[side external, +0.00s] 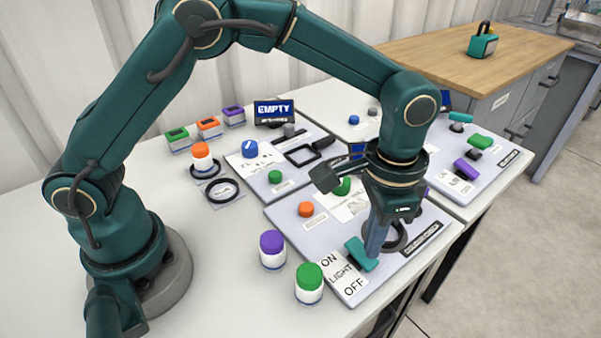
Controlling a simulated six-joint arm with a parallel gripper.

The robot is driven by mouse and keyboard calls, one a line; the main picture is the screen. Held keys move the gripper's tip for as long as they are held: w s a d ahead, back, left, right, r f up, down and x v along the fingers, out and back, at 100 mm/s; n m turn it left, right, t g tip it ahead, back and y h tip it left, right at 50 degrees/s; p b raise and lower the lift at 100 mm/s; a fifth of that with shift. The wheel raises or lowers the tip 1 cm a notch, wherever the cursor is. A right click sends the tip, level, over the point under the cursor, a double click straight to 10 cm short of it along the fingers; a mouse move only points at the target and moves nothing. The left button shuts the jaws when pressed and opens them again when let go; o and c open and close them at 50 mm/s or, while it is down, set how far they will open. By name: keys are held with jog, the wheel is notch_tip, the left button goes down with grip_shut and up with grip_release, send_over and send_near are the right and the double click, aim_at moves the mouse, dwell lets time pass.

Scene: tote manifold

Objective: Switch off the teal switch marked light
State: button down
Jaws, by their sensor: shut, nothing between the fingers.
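The teal switch (361,255) sits on the near grey panel (383,277), just right of a white label reading ON, LIGHT, OFF (342,274). ON is at the label's far end and OFF at its near end. My gripper (374,252) is shut and empty, pointing down at the switch. Its fingertips overlap the switch in this view; I cannot tell whether they touch it. The fingers hide part of the switch, and its exact tilt is hard to read.
A purple-topped jar (272,250) and a green-topped jar (309,284) stand left of the near panel. An orange button (306,209) and a dark ring-shaped part (398,238) are on that panel. Another panel with teal, green and purple switches (466,167) lies at the right.

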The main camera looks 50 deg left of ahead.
notch_tip(320, 180, up, 6)
jog(key=shift+f, duration=0.2)
dwell(0.4)
jog(key=s+a+r+n+t, duration=0.3)
jog(key=a+r+t, duration=0.1)
jog(key=a+r, duration=0.65)
jog(key=s+a+f+n+t, duration=0.1)
jog(key=s+a+f+n, duration=0.2)
jog(key=s, duration=0.7)
notch_tip(320, 180, down, 2)
jog(key=shift+a+f, duration=0.2)
jog(key=shift+a, duration=0.8)
